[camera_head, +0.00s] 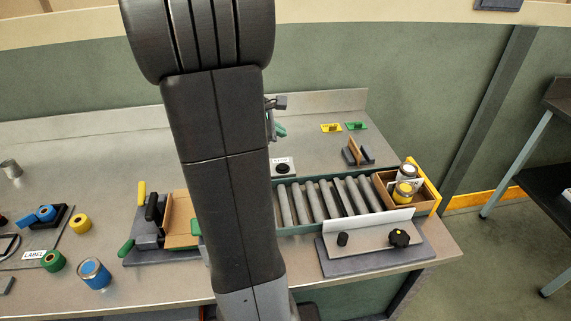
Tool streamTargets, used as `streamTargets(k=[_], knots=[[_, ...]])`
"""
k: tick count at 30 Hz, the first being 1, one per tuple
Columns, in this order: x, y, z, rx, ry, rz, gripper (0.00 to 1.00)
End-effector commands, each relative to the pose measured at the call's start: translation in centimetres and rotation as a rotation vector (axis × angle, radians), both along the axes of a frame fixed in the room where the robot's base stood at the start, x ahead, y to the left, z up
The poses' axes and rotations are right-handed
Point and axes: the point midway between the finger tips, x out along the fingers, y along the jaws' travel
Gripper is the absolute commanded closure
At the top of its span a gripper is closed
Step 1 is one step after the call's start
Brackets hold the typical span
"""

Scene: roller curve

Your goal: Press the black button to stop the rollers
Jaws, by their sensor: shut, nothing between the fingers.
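A round black button (283,169) sits on a small white labelled plate at the left end of the rollers; its lettering is too small to read. The row of grey rollers (318,200) runs right from there. A tilted pale panel (370,236) in front carries a black cylindrical knob (342,239) and a black lobed knob (399,238). My gripper (277,126) is mostly hidden behind my dark arm; a small part shows at the arm's right edge, shut and empty, above and behind the black button in the picture.
A wooden tray (427,208) with a white-lidded and a yellow-lidded jar stands at the rollers' right end. Yellow (331,128) and green (356,126) pieces lie at the back. Tape rolls, a blue can (94,274) and a clamp fixture (148,240) occupy the left.

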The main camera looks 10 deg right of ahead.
Motion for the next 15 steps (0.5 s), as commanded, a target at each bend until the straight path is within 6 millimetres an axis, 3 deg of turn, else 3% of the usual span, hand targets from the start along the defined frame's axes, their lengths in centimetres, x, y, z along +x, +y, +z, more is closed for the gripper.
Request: streamTargets(k=[8, 15], knots=[[0.0, 0.0, -0.4, 0.0, 0.0, 0.0, 1.0], [0.0, 0.0, -2.5, -0.001, 0.002, 0.001, 1.0]])
